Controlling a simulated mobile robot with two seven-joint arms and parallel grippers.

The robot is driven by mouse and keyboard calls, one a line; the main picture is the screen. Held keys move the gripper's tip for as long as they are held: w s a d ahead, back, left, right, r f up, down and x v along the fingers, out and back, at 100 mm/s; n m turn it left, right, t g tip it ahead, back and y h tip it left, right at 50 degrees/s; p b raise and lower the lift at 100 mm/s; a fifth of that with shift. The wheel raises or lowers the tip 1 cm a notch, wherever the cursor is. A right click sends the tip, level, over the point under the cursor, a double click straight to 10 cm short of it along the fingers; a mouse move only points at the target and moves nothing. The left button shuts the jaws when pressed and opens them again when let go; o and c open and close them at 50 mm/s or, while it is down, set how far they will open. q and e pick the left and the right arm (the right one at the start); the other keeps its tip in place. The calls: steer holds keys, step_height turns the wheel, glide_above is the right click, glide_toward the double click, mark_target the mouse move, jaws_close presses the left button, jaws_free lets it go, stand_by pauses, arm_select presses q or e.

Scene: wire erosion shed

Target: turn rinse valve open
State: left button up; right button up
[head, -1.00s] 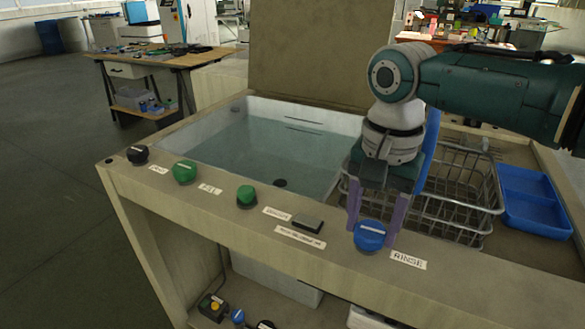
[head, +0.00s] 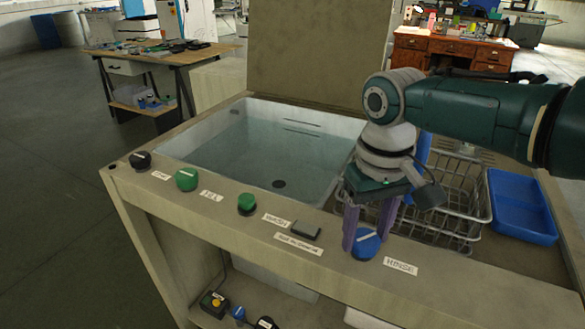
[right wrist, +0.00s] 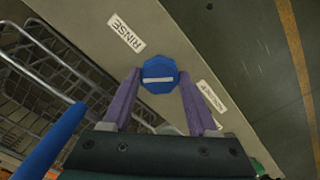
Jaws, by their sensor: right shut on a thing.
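The rinse valve is a blue knob (head: 366,244) with a white line on top, on the front ledge beside the RINSE label (head: 400,266). In the right wrist view the blue knob (right wrist: 159,74) sits between my purple fingertips. My right gripper (head: 366,236) reaches down from above and is shut on the knob. It also shows in the right wrist view (right wrist: 160,82), one finger on each side of the knob. The white line is tilted in the head view. My left gripper is not in view.
A water-filled basin (head: 187,150) lies behind the ledge. Green knobs (head: 186,179) (head: 247,204), a black knob (head: 140,160) and a grey button (head: 305,230) line the ledge. A wire basket (head: 465,214) and a blue tray (head: 524,205) are at the right.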

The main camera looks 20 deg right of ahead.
mark_target(365, 237)
steer(key=n, duration=0.4)
steer(key=shift+n, duration=1.8)
steer(key=o, duration=1.4)
steer(key=shift+c, duration=0.2)
step_height(365, 237, up, 10)
steer(key=p, duration=0.3)
steer(key=shift+p, duration=0.4)
